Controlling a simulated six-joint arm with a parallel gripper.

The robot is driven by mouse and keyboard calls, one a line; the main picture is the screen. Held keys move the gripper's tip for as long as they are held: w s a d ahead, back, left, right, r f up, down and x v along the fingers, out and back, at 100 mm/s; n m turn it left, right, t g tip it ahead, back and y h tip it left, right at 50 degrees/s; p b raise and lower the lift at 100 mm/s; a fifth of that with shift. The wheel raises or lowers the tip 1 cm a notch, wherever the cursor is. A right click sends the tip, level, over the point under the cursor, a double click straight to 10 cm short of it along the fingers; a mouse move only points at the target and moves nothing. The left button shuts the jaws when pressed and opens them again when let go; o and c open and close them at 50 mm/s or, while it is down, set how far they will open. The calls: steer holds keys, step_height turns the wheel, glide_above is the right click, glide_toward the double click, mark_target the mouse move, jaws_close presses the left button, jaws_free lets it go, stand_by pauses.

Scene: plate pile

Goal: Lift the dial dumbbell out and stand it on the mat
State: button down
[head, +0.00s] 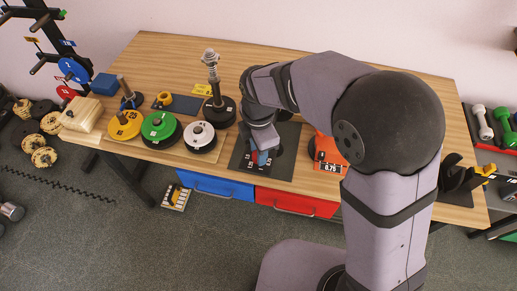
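The dark mat (241,161) lies near the table's front edge. My gripper (262,148) points down over it, and my own arm hides much of the area. A small object with blue and red faces and pale markings (262,158) shows at the fingertips, with a dark rounded shape beside it. It may be part of the dial dumbbell, but I cannot tell for sure, nor whether it touches the mat. Right of the mat is an orange holder (328,164) marked 0.75, partly hidden by my arm. My fingers are too small and covered to read.
Yellow (124,125), green (158,127) and white-topped (200,135) weight discs stand left of the mat. Behind them rises a metal post on a dark base (213,80). Black holders (458,178) stand at the right end. The table's back middle is clear.

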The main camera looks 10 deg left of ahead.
steer(key=shift+w+f, duration=0.1)
steer(key=shift+f, duration=0.2)
stand_by(0.4)
steer(key=c, duration=1.3)
jaws_free()
steer(key=shift+c, duration=0.2)
steer(key=shift+s+d+f, duration=0.1)
steer(key=shift+s+f, duration=0.05)
steer(key=shift+s, duration=0.05)
steer(key=shift+r+b, duration=1.05)
steer(key=shift+r, duration=2.75)
